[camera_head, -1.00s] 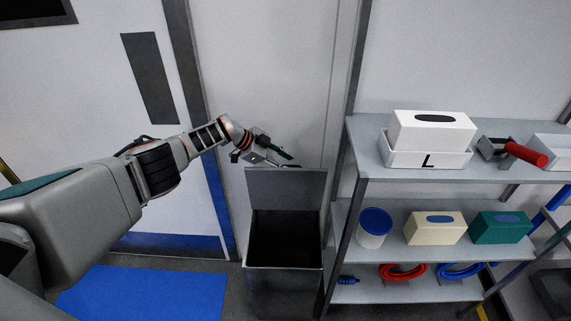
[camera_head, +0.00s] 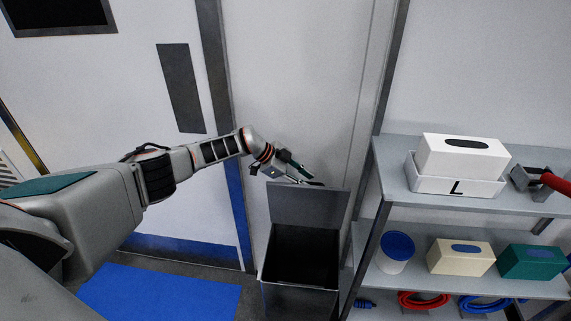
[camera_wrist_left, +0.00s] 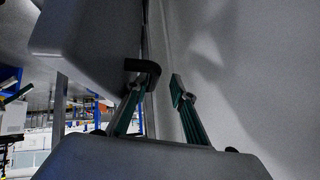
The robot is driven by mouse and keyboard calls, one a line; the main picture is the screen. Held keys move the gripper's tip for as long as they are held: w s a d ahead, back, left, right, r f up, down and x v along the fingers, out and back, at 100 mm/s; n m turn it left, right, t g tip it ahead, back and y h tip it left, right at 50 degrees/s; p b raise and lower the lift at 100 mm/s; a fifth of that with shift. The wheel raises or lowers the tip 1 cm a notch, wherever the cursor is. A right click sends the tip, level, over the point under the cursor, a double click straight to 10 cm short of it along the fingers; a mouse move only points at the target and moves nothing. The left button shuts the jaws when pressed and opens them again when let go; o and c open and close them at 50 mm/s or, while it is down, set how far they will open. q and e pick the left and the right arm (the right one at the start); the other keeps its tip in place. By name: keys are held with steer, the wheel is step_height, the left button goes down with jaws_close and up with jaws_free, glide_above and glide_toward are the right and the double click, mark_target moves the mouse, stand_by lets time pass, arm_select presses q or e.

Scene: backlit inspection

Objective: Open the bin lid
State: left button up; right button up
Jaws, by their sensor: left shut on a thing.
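The bin (camera_head: 300,258) stands on the floor against the wall, its dark inside showing from above. Its grey lid (camera_head: 308,207) stands up at the back of the opening. My left gripper (camera_head: 312,181) is at the lid's top edge, reaching in from the left. In the left wrist view the two green-sided fingers (camera_wrist_left: 162,82) stand around a small dark handle (camera_wrist_left: 148,67), and the gripper is shut on it. A grey panel, which looks like the lid (camera_wrist_left: 85,42), fills the upper left there. My right gripper is not in view.
A blue mat (camera_head: 160,298) lies on the floor at the left. The wall is close behind the lid.

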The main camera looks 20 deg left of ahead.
arm_select(q)
steer(key=v, duration=1.1)
steer(key=shift+w, duration=0.3)
steer(key=shift+r, duration=0.1)
